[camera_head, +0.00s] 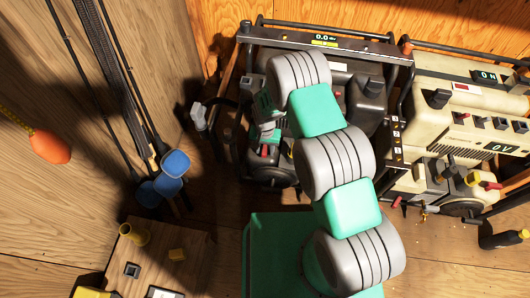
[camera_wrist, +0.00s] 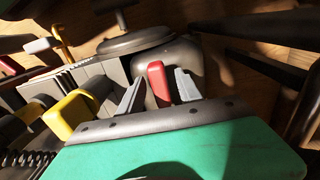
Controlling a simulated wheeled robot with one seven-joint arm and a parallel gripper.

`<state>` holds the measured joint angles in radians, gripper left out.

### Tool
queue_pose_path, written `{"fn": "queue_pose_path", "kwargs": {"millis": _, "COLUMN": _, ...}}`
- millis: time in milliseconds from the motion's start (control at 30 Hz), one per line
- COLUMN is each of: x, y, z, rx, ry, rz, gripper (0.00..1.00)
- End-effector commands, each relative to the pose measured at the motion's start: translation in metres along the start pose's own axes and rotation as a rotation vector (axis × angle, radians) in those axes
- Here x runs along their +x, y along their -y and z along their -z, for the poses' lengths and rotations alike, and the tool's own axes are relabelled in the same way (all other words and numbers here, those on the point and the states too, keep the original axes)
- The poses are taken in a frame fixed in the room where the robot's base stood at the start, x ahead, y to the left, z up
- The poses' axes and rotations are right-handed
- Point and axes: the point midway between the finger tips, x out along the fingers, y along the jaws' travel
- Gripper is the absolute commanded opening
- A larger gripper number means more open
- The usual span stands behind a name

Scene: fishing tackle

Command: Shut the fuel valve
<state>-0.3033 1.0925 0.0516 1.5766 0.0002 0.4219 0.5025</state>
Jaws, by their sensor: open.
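A red lever (camera_wrist: 158,82), which looks like the fuel valve handle, stands on the dark generator (camera_head: 300,38). In the wrist view my gripper (camera_wrist: 160,92) is open, with one grey finger on each side of the lever. Gaps show between the fingers and the lever, and I cannot tell whether either touches it. A dark rounded engine part (camera_wrist: 178,58) lies just behind. In the head view my arm covers much of this generator, so the lever is hard to make out there.
A yellow knob (camera_wrist: 72,115) sits close to the left of my gripper. A second, cream generator (camera_head: 435,110) stands to the right. A wooden crate (camera_head: 190,245) is at the lower left. Rods lean on the left wall, with an orange float (camera_head: 50,146).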

Motion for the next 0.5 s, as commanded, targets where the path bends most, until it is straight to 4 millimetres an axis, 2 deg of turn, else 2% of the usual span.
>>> {"fn": "queue_pose_path", "kwargs": {"millis": 100, "x": 0.0129, "y": 0.0003, "z": 0.0007, "rx": 0.0, "ry": -0.001, "rz": 0.001, "gripper": 0.42}}
{"fn": "queue_pose_path", "kwargs": {"millis": 367, "x": 0.0144, "y": 0.0001, "z": 0.0005, "rx": 0.0, "ry": -0.001, "rz": 0.001, "gripper": 0.42}}
{"fn": "queue_pose_path", "kwargs": {"millis": 500, "x": 0.0143, "y": 0.0001, "z": 0.0005, "rx": 0.0, "ry": -0.001, "rz": 0.001, "gripper": 0.31}}
